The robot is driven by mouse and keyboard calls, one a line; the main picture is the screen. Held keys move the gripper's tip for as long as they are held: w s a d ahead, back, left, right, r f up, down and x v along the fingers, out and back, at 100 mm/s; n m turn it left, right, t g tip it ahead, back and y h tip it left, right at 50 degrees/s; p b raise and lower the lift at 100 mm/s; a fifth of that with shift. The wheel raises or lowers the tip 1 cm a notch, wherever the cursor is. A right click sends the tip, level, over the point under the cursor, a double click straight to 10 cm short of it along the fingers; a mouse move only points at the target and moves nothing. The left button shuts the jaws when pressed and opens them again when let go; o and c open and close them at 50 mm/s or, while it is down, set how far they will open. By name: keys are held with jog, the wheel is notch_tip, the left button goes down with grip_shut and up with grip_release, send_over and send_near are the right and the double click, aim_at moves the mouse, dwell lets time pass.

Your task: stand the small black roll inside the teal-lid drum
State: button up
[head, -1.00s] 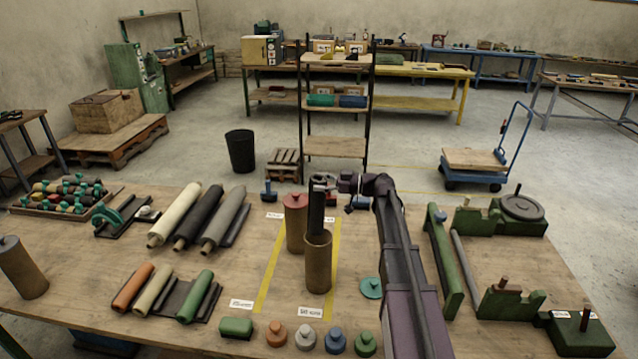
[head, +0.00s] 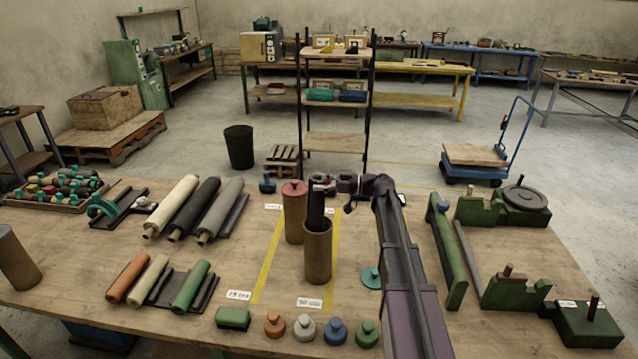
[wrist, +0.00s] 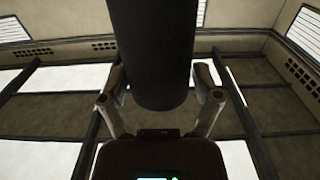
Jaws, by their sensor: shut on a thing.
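The small black roll (head: 316,206) stands upright with its lower end inside the open brown drum (head: 318,258). Its upper part shows above the drum's rim; the lower end is hidden by the drum wall. My gripper (head: 322,187) is shut on the black roll near its top, above the drum. In the wrist view, the dark roll (wrist: 153,50) lies between the two fingers of my gripper (wrist: 160,88). The teal lid (head: 371,278) lies flat on the table, right of the drum and partly behind my arm.
A brown drum with a red lid (head: 294,215) stands close behind and left of the open drum. Several rolls (head: 175,207) lie on the table's left side. Green fixtures (head: 515,293) stand at the right.

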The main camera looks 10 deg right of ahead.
aim_at(320, 210)
jog(key=shift+f+b, duration=4.95)
jog(key=shift+f, duration=0.2)
jog(key=o, duration=1.1)
jog(key=shift+f, duration=0.1)
jog(key=shift+d, duration=0.1)
jog(key=shift+v, duration=5.95)
